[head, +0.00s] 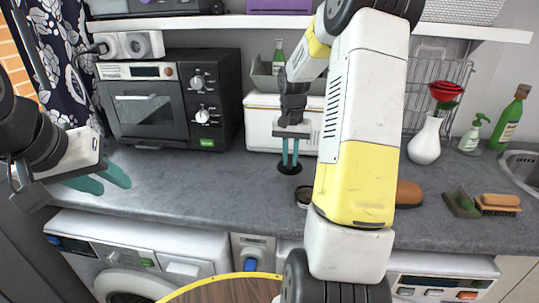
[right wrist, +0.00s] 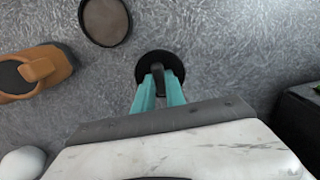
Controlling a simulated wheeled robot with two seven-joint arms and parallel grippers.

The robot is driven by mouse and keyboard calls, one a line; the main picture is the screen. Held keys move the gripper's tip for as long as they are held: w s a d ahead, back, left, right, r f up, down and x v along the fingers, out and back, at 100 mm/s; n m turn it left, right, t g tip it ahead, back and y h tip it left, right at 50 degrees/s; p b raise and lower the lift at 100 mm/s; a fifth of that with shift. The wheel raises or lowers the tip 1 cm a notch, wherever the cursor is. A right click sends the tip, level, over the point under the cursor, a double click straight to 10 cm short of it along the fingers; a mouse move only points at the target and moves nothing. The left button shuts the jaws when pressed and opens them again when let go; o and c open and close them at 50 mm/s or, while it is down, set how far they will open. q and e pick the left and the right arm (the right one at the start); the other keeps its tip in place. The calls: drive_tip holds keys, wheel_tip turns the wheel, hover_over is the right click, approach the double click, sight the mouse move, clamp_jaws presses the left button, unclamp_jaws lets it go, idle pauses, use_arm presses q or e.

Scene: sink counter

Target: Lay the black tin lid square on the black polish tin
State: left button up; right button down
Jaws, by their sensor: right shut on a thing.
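The black tin lid (right wrist: 142,76) is a round dark disc with an upright knob (right wrist: 160,75). My right gripper (right wrist: 159,90) is shut on that knob. In the head view the lid (head: 284,170) is at or just above the counter under my right gripper (head: 290,152); I cannot tell whether it touches. The black polish tin (right wrist: 104,20) is open, dark-rimmed with a brownish-grey inside. It lies apart from the lid, and in the head view the tin (head: 302,196) is partly hidden by my right arm. My left gripper (head: 100,180) is open and empty over the left counter.
A brown object (head: 408,193) sits right of my arm. A white vase with a red flower (head: 424,142), green bottles (head: 508,120) and brushes (head: 498,203) stand further right. A black oven (head: 165,98) and white bin (head: 268,125) stand behind. The counter's left-middle is clear.

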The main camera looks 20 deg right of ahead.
drive_tip(key=shift+w+a+f, duration=0.1)
drive_tip(key=shift+w+a, duration=0.05)
drive_tip(key=shift+w, duration=0.95)
drive_tip(key=f, duration=0.1)
drive_tip(key=w+f, duration=0.1)
drive_tip(key=shift+w+a+f, duration=0.1)
drive_tip(key=shift+f, duration=0.5)
drive_tip(key=shift+f, duration=0.15)
drive_tip(key=c, duration=1.4)
unclamp_jaws()
